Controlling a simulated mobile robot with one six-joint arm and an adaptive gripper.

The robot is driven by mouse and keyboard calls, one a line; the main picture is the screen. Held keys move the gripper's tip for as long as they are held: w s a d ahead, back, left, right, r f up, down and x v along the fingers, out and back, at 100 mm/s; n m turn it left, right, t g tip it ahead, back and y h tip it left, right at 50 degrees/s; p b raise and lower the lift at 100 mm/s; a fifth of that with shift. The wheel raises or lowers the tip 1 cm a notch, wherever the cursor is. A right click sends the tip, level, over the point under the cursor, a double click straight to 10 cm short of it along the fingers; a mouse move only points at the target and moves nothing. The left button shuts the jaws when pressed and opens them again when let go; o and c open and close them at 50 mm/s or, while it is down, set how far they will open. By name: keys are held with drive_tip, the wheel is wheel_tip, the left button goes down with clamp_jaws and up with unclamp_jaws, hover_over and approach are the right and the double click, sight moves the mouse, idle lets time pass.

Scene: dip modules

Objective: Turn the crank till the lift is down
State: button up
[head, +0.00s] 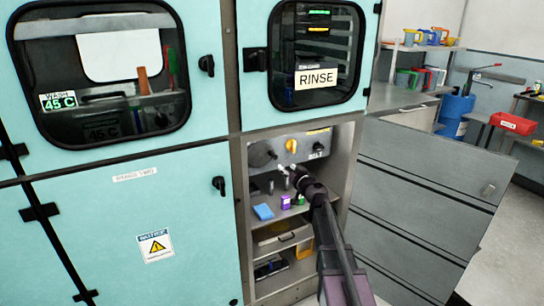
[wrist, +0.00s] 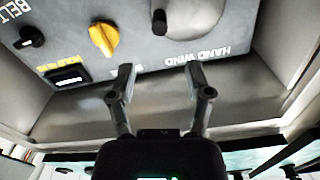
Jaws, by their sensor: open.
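The hand-wind crank, a round grey disc (head: 262,153) with a dark peg handle, is on the panel inside the open lower cabinet. In the wrist view the disc (wrist: 195,14) is cut by the top edge, its black peg (wrist: 159,22) is in sight, and "HAND WIND" reads upside down beside it. My gripper (wrist: 158,75) is open and empty, its two fingers spread below the peg in the picture, apart from it. In the head view my gripper (head: 287,173) is just below the panel, right of the disc. I cannot make out the lift.
A yellow knob (wrist: 103,38), a black BELT knob (wrist: 30,38) and a dark display (wrist: 68,75) share the panel. Below are a blue block (head: 263,212), a purple box (head: 285,202) and a drawer (head: 283,238). The open grey door (head: 425,195) stands right.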

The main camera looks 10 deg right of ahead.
sight(273, 153)
drive_tip(key=x, duration=1.2)
